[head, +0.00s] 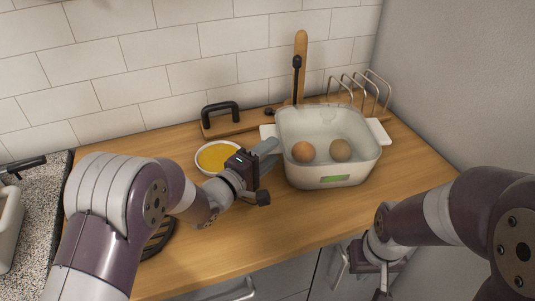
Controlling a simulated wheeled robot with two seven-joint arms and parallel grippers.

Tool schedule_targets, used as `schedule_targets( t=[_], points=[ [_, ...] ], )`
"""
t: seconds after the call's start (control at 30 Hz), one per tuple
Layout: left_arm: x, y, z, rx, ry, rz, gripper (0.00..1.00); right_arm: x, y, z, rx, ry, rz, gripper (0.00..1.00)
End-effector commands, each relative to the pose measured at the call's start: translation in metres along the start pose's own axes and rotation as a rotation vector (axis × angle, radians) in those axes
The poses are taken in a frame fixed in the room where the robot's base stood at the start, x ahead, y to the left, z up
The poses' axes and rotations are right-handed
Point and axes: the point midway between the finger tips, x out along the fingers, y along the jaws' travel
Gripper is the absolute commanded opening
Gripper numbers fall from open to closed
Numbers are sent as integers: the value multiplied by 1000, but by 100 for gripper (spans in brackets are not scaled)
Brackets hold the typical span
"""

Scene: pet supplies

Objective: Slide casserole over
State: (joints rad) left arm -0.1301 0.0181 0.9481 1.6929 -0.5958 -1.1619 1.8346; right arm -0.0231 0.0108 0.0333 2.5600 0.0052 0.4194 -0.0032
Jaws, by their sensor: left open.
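The casserole (330,177) is a whitish, see-through, open-topped dish with two pale side handles and a small green panel on its front. It stands upright on the wooden counter, right of centre in the head view. Two brown eggs (303,151) (340,150) show inside it. My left gripper (266,172) is open at the casserole's left side, with nothing seen between its fingers. I cannot tell if it touches the wall. My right gripper (375,276) is low at the counter's front edge, apart from the casserole; its fingers are partly cut off by the picture's bottom.
A white bowl of yellow liquid (217,157) stands just behind my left wrist. A wire rack (360,90) and a wooden board with a black handle (222,122) are at the back wall. A dark round object (158,240) is partly hidden by my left arm. The front middle counter (285,225) is clear.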

Motion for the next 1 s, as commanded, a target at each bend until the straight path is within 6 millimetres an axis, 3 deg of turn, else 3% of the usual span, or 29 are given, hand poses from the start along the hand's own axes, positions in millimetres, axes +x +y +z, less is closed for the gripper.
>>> schedule_targets(
  t=[0.13,0.27,1.0],
  points=[
    [0,0,0,0,0,0,44,0,0,0,0,0,0,0],
    [0,0,0,0,0,0,1,0,0,0,0,0,0,0],
    [-1,0,0,0,1,-1,0,0,0,0,0,0,0,0]
  ],
)
